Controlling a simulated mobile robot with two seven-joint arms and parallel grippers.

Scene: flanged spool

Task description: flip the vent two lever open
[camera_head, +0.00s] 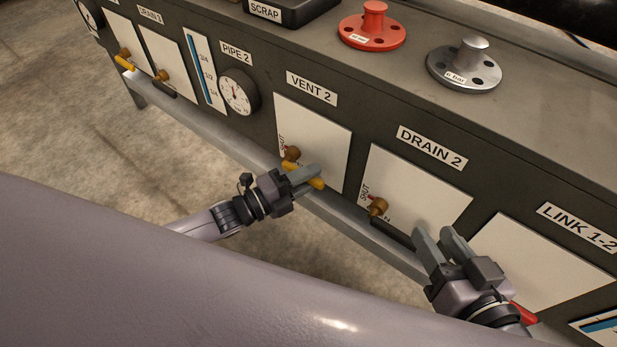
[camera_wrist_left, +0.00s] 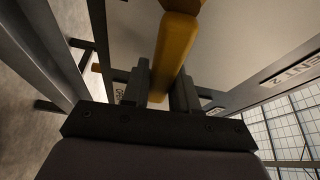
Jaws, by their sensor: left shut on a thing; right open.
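The VENT 2 panel (camera_head: 327,130) is a white plate under its label on the dark front. Its brass valve (camera_head: 291,154) sits at the panel's lower left, beside the word SHUT. A yellow lever (camera_head: 318,183) runs from the valve down and to the right. My left gripper (camera_head: 306,176) is shut on the lever, with its fingers on both sides of it. In the left wrist view the yellow lever (camera_wrist_left: 176,50) passes between the fingers. My right gripper (camera_head: 437,243) is open and empty, in front of the lower right of the DRAIN 2 panel (camera_head: 425,190).
A grey rail (camera_head: 350,221) runs along the bottom of the front. A pressure gauge (camera_head: 238,92) is left of VENT 2. Red (camera_head: 371,30) and silver (camera_head: 464,65) flanged pieces stand on top.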

